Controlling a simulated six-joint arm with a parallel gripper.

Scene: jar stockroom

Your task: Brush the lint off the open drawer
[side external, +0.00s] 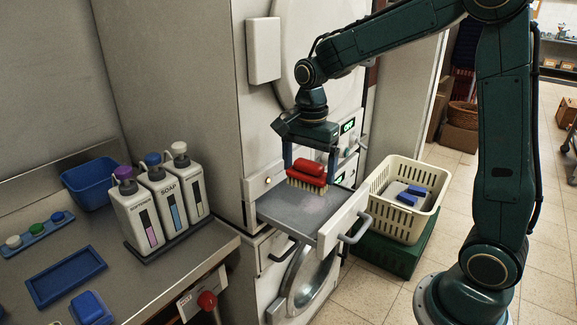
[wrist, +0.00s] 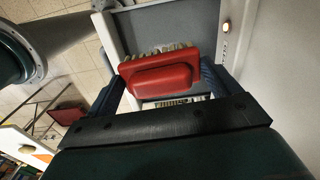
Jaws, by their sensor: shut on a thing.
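A red brush (side external: 307,176) with pale bristles is held in my gripper (side external: 309,165), bristles down, over the back part of the open drawer (side external: 286,211). The bristles are at or just above the drawer's grey surface; I cannot tell if they touch. In the wrist view the red brush (wrist: 162,76) sits between the two blue fingers of my gripper (wrist: 165,90). A faint pale patch of lint (side external: 312,203) shows on the drawer surface in front of the brush. The drawer (wrist: 160,28) shows beyond the brush in the wrist view, partly hidden.
A cream basket (side external: 425,186) with blue and grey items stands on a green crate (side external: 398,252) right of the drawer. Several pump bottles (side external: 165,198) stand on the counter (side external: 185,270) at left, near blue trays. The white machine (side external: 205,80) rises behind the drawer.

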